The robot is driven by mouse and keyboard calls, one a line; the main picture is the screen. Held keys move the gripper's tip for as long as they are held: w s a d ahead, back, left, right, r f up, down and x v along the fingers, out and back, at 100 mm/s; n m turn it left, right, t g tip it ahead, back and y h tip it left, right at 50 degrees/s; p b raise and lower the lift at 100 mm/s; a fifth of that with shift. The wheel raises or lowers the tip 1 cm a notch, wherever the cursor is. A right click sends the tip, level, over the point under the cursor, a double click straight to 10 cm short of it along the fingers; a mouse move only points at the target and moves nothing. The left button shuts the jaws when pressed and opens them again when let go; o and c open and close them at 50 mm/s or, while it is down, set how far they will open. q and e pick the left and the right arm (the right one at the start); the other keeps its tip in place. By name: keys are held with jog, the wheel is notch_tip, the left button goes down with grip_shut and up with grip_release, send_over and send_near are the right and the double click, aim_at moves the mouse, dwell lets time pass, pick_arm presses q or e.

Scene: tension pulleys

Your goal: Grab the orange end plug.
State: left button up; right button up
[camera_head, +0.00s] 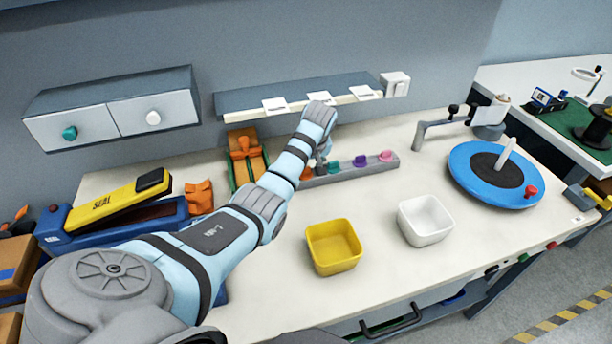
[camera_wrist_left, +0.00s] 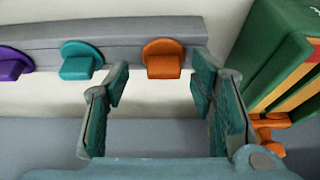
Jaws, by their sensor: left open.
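The orange end plug (camera_wrist_left: 163,60) stands on a grey rack bar (camera_wrist_left: 120,30) in the left wrist view. It is the rightmost of the plugs shown there. In the head view the orange plug (camera_head: 306,173) is at the left end of the rack, partly hidden by my arm. My left gripper (camera_wrist_left: 160,88) is open, with its two fingers apart and nothing between them. The plug lies ahead of the gap between the fingers. In the head view my left gripper (camera_head: 320,160) is over the rack's left part. My right gripper is in neither view.
A teal plug (camera_wrist_left: 82,60) and a purple plug (camera_wrist_left: 14,64) stand left of the orange one. A green and orange holder (camera_wrist_left: 270,60) is close to the right finger. A yellow bin (camera_head: 333,246) and a white bin (camera_head: 425,220) stand in front of the rack.

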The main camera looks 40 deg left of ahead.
pick_arm(q)
jog(key=shift+a+f, duration=0.15)
jog(key=shift+f, duration=0.2)
jog(key=shift+s+r, duration=0.1)
jog(key=shift+s, duration=0.1)
jog(key=shift+c, duration=0.2)
jog(key=c, duration=0.8)
jog(key=shift+c, duration=0.2)
notch_tip(320, 180, up, 20)
jog(key=p, duration=0.2)
